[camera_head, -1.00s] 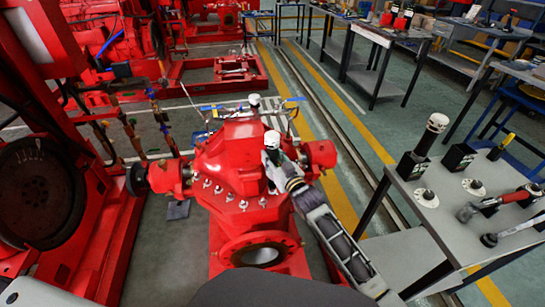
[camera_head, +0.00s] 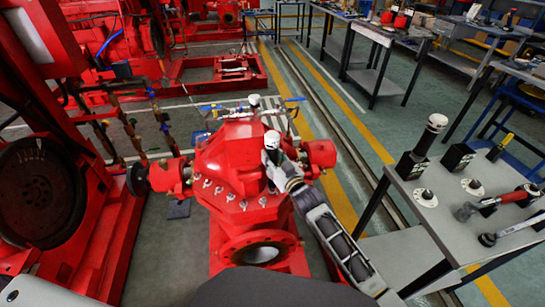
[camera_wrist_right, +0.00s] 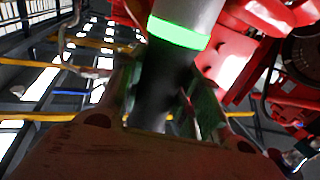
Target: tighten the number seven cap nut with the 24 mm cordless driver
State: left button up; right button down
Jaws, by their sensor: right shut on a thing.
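My right gripper (camera_head: 277,172) is shut on a cordless driver, whose white and black top (camera_head: 271,140) shows above the fingers. In the right wrist view the driver (camera_wrist_right: 165,75) is a grey and black cylinder with a bright green band, between the fingers. The driver is upright over the right side of the red pump casing (camera_head: 235,150). Its lower end is hidden behind my gripper, so contact with a nut cannot be told. Several silver cap nuts (camera_head: 231,197) line the casing's front flange; no numbers are readable. My left gripper is not in view.
A grey table (camera_head: 440,230) at right holds another upright driver (camera_head: 432,130), black holders (camera_head: 457,157), round white-rimmed pieces (camera_head: 473,187) and red-handled tools (camera_head: 505,198). A pipe with blue handles (camera_head: 290,101) stands behind the casing. A red engine frame (camera_head: 100,230) is at left.

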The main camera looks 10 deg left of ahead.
pick_arm(q)
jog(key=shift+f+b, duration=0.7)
jog(key=shift+b, duration=0.05)
pick_arm(e)
jog(key=shift+f, duration=1.25)
pick_arm(q)
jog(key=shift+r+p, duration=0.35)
jog(key=shift+p, duration=0.05)
pick_arm(e)
jog(key=shift+r, duration=0.2)
dwell(0.5)
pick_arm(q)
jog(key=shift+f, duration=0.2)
pick_arm(e)
jog(key=shift+f, duration=0.75)
dwell(1.4)
